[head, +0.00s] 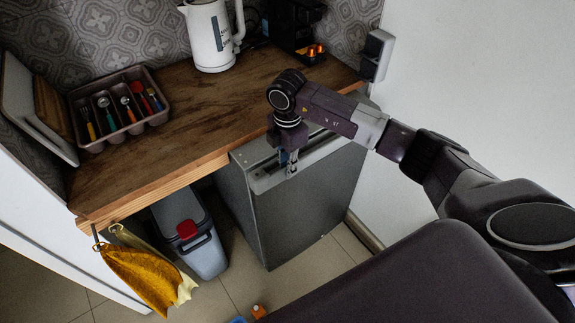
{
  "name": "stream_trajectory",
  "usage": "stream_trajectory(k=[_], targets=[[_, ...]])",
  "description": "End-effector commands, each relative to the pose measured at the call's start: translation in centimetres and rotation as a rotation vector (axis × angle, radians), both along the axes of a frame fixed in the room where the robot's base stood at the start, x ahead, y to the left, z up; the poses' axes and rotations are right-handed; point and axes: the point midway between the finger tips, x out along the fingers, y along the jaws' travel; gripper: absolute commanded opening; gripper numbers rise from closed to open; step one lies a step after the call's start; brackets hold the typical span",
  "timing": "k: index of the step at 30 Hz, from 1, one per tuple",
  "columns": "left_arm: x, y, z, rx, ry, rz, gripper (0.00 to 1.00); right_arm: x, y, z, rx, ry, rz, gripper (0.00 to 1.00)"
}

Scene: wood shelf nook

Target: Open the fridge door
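The grey fridge (315,205) stands under the right part of the wooden counter. Its door faces the front and looks closed, with a recessed grip strip (268,172) along the top edge. My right gripper (290,168) points down at the top of the door, at the grip strip. It is small and dark here, and I cannot tell whether its fingers are open or shut, or touching the door. My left gripper is out of view.
The wooden counter (185,120) holds a cutlery tray (157,118), a white kettle (209,38) and a dark coffee machine (290,25). A grey bin (205,258) stands left of the fridge. Cloths (140,272) hang from the counter edge. Tiled floor lies in front.

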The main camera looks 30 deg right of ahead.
Motion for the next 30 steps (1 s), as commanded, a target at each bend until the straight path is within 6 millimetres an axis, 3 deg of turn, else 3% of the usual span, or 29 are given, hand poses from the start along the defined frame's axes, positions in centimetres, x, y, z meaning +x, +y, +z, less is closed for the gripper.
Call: stream_trajectory(k=[5,20,30], targets=[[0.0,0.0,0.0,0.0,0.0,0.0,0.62,0.0,0.0,0.0,0.0,0.0,0.0,0.0],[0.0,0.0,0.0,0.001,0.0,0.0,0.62,-0.2,-0.2,0.1,0.0,0.0,0.004,0.0],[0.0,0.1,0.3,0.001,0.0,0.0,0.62,-2.1,-1.3,0.0,-0.003,0.006,0.049,0.0]])
